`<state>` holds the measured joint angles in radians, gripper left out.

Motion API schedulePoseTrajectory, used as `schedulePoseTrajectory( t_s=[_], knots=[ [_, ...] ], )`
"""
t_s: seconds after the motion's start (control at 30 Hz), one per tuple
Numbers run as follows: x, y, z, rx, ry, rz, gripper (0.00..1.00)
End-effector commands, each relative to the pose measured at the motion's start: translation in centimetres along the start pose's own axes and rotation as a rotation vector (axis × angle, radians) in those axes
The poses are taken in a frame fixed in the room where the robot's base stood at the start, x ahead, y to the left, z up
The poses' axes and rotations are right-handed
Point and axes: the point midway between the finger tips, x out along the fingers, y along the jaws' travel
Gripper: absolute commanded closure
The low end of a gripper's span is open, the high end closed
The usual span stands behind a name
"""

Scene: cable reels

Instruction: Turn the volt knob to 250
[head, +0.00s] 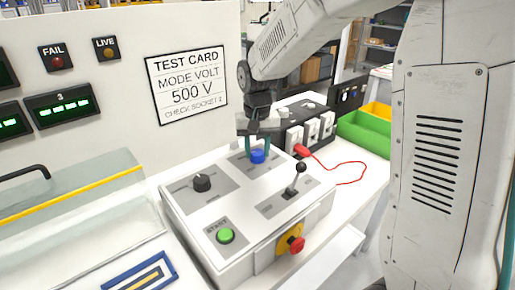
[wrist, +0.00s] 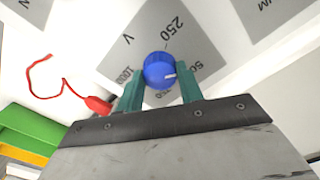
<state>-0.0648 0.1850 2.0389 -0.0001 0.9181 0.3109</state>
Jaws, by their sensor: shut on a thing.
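The blue volt knob (head: 257,157) sits on a grey dial plate at the back of the white control box. My gripper (head: 257,144) reaches down over it from above. In the wrist view, the teal fingers of my gripper (wrist: 161,90) are shut on the sides of the blue knob (wrist: 158,66). The knob's white mark points right, toward a partly hidden label that starts with 50. The "250" label (wrist: 173,30) is at the top of the dial, away from the mark. A "1000" label is on the left, partly covered by a finger.
A black knob (head: 202,183), a lever (head: 297,180), a green start button (head: 225,236) and a red stop button (head: 295,244) share the box. A red cable (head: 345,164) lies to the right, near green bins (head: 363,135). The test card (head: 187,87) reads 500 V.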

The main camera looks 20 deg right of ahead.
Motion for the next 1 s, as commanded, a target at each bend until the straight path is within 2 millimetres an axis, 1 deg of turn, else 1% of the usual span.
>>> schedulePoseTrajectory(
  t_s=[0.7,1.0],
  knots=[
    [-0.08,-0.01,-0.04,-0.678,0.002,0.000,0.86],
    [-0.09,-0.01,-0.05,-0.915,0.002,0.000,0.86]
  ],
)
